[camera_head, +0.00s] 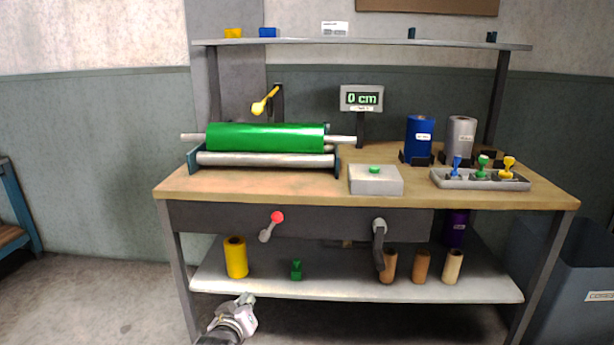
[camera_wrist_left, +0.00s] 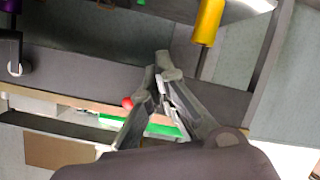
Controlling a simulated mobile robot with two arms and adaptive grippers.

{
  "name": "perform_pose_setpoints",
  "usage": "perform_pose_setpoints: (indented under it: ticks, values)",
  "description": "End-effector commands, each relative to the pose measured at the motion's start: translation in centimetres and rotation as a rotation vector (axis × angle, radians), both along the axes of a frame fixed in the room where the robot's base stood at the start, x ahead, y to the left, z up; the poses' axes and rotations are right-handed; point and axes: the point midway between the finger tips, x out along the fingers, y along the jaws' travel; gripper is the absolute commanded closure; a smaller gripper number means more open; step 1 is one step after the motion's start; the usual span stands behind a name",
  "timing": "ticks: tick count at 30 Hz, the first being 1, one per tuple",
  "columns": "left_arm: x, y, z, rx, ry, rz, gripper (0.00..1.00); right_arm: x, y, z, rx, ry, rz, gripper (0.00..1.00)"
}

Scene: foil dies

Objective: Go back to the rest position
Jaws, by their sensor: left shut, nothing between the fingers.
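My left gripper (camera_head: 244,302) is at the bottom of the head view, in front of the workbench's lower shelf and below the red-knobbed lever (camera_head: 277,217). Its fingers are shut with nothing between them, and it stands apart from the bench. The left wrist view shows its fingers (camera_wrist_left: 163,68) closed together, with the yellow roll (camera_wrist_left: 208,22) beyond them and the green roll partly hidden behind them. My right gripper does not show in either view.
The workbench (camera_head: 300,185) bears a green foil roll (camera_head: 265,137), a grey button box (camera_head: 375,180) and a die tray (camera_head: 480,180). The lower shelf (camera_head: 340,287) holds a yellow roll (camera_head: 236,257) and several brown rolls. A dark bin (camera_head: 565,280) stands at right. Floor at left is clear.

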Motion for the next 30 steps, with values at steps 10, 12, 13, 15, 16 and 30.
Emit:
perform_pose_setpoints:
  ticks: [10, 12, 13, 15, 16, 30]
  values:
    - [-19.5, 2.4, -17.9, 0.292, 0.505, -0.189, 1.00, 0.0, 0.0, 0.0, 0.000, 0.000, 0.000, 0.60]
    - [-23.1, 2.7, -19.7, 0.331, 0.583, -0.235, 1.00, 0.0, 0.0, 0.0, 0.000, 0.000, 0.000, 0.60]
    - [-24.5, 2.8, -20.4, 0.345, 0.612, -0.254, 1.00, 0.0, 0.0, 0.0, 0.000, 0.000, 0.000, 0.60]
    - [-27.4, 3.1, -21.6, 0.374, 0.673, -0.294, 1.00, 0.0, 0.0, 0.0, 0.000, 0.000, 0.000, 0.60]
    - [-28.6, 3.2, -22.1, 0.384, 0.698, -0.311, 1.00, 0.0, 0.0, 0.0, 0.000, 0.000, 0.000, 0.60]
    - [-39.4, 3.8, -26.3, 0.463, 0.918, -0.480, 1.00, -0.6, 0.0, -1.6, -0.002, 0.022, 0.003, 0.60]
